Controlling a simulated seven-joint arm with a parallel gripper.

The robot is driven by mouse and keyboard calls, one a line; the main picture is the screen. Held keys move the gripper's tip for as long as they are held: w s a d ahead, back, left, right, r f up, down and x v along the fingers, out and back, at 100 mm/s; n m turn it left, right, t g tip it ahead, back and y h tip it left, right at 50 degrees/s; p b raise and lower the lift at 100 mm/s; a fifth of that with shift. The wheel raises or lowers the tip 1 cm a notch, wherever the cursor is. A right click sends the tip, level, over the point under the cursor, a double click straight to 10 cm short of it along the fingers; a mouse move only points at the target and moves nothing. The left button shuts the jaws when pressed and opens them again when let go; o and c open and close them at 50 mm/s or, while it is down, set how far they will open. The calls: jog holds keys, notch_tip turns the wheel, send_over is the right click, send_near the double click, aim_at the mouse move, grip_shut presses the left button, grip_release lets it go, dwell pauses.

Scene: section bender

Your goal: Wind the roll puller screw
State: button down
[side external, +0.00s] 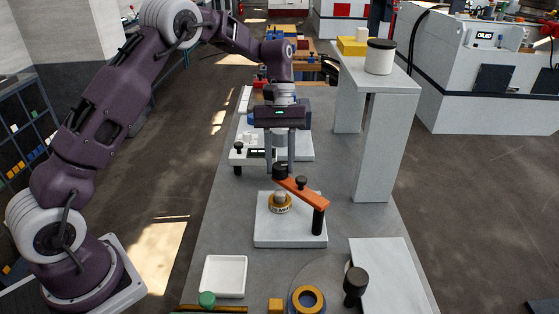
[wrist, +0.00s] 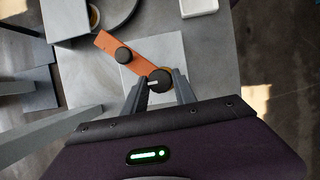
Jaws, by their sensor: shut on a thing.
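The roll puller screw stands on a pale square base plate (side external: 262,238) on the bench. A gold collar (side external: 280,208) sits low on it. An orange bar (side external: 308,195) lies across above, with a small black knob (side external: 300,182) near its middle and a black post (side external: 318,221) under its right end. My gripper (side external: 281,168) points straight down over the bar's left end, above the collar. Its fingers are shut on a dark round knob (wrist: 160,78), which shows between the fingertips in the wrist view. The fingers hide part of this knob in the side view.
A grey raised shelf (side external: 378,85) stands to the right, with a white pot on it. A white tray (side external: 224,275), a gold ring (side external: 307,299) and a black knob (side external: 355,282) are at the front. Another pale fixture (side external: 248,155) lies behind my gripper.

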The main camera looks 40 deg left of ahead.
jog(key=shift+m, duration=0.3)
dwell(0.4)
jog(key=c, duration=1)
grip_release()
jog(key=v, duration=0.7)
jog(key=s+d+r+m+t+y, duration=0.1)
jog(key=s+d+r+m+t, duration=0.25)
jog(key=s+r, duration=0.85)
jog(key=s+f+m+t+y, duration=0.1)
jog(key=s+f+m+t, duration=0.1)
jog(key=s, duration=0.7)
jog(key=s+f+m+t+y, duration=0.1)
jog(key=s+f+m+t, duration=0.1)
jog(key=s, duration=0.7)
jog(key=shift+d+f+m+t, duration=0.25)
jog(key=shift+d+m+t, duration=0.05)
jog(key=shift+m+t, duration=0.3)
